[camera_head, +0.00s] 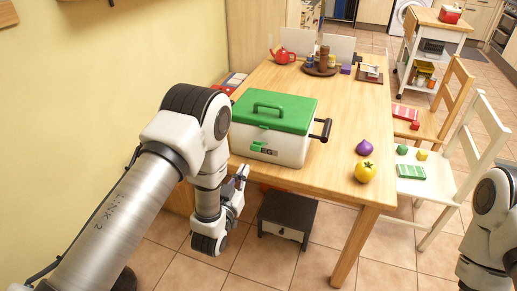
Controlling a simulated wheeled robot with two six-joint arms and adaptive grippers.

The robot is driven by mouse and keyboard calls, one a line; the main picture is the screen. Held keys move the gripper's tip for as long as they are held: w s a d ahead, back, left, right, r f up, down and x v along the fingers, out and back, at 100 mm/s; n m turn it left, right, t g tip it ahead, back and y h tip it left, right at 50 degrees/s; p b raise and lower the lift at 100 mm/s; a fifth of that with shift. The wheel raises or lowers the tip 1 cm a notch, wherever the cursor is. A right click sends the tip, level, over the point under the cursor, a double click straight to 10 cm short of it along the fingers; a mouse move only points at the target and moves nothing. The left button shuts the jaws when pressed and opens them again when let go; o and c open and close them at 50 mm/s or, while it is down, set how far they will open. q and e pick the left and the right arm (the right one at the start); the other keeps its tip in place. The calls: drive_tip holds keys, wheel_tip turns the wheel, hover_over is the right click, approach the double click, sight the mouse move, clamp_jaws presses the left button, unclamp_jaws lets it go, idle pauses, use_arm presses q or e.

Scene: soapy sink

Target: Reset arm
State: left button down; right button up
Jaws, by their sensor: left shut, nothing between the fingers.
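My left arm comes in from the left and bends down beside the table's near left edge. My left gripper (241,176) is shut and empty, close to the near left corner of the white cooler box with a green lid (272,138). I cannot tell whether it touches the box. My right arm (492,215) shows only in part at the lower right edge, and its gripper is out of view.
The wooden table (345,115) carries the cooler, a purple onion-like item (364,148), a yellow tomato-like item (365,171), a red teapot (283,56) and a round tray (320,70). A dark stool (287,215) stands below the near edge. Chairs (440,190) stand at the right.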

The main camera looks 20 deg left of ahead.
use_arm(q)
drive_tip(key=s+a+f+g, duration=0.3)
drive_tip(key=s+f+g, duration=0.8)
drive_tip(key=s+f, duration=0.75)
drive_tip(key=s+f+g, duration=0.3)
drive_tip(key=s+g, duration=0.5)
drive_tip(key=s, duration=0.8)
drive_tip(key=shift+s+d+f+n, duration=0.15)
drive_tip(key=shift+s+d+n, duration=0.15)
drive_tip(key=shift+s+d, duration=0.1)
drive_tip(key=shift+w, duration=0.15)
drive_tip(key=shift+w, duration=0.1)
